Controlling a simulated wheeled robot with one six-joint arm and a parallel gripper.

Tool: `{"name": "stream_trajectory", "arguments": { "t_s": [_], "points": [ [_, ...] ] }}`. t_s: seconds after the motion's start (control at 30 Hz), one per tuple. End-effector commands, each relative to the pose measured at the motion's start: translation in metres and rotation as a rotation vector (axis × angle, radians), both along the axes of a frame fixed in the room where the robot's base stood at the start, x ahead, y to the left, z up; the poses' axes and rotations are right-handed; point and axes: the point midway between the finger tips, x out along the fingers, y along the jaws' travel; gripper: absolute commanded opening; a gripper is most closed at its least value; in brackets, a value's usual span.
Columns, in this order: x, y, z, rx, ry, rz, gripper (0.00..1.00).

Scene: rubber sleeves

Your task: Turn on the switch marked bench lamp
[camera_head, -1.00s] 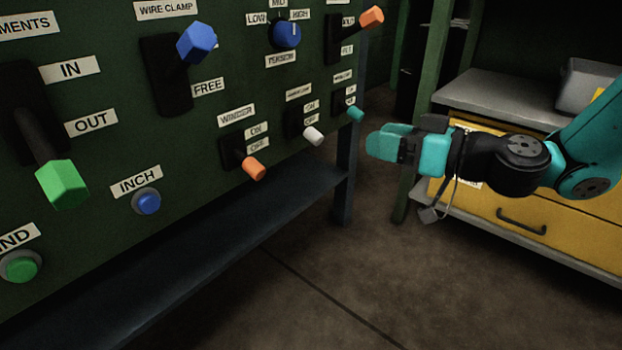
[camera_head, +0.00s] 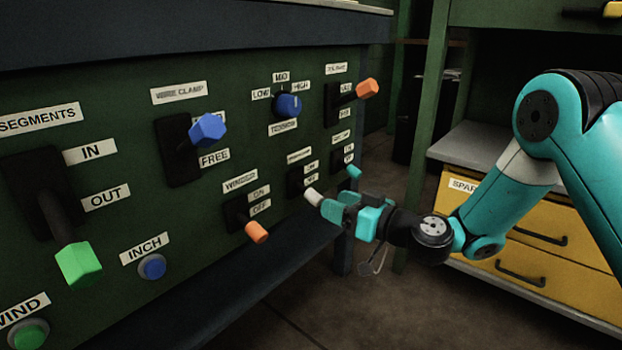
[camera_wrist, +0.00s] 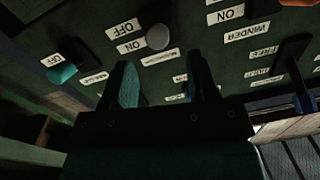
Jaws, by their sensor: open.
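Three small toggle switches sit low on the green panel, and the bench lamp wording cannot be read on any of them. The middle one has a white-tipped lever (camera_head: 313,196), angled down towards its lower label. It also shows in the wrist view (camera_wrist: 158,37), beside upside-down ON and OFF labels. The right one has a teal-tipped lever (camera_head: 354,171), also in the wrist view (camera_wrist: 62,75). My gripper (camera_head: 336,205) is open and empty, its fingertips close to the white tip. In the wrist view the white tip lies ahead of the gap between my fingers (camera_wrist: 160,65); contact cannot be told.
The WINDER switch with its orange tip (camera_head: 256,232) is left of the white one. An orange lever (camera_head: 367,88) and blue knob (camera_head: 288,105) are above. A dark ledge (camera_head: 225,285) runs below the panel. Yellow drawers (camera_head: 545,255) stand at right.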

Motion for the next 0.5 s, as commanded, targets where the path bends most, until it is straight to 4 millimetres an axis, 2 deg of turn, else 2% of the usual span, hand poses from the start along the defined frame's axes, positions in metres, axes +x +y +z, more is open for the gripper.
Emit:
{"name": "stream_trajectory", "arguments": {
  "t_s": [0.03, 0.2, 0.5],
  "points": [
    [0.006, 0.011, -0.002, 0.001, -0.009, 0.003, 0.54],
    [0.025, 0.037, -0.003, 0.002, -0.008, 0.001, 0.54],
    [0.041, 0.059, -0.002, 0.002, -0.002, -0.001, 0.54]
  ]
}}
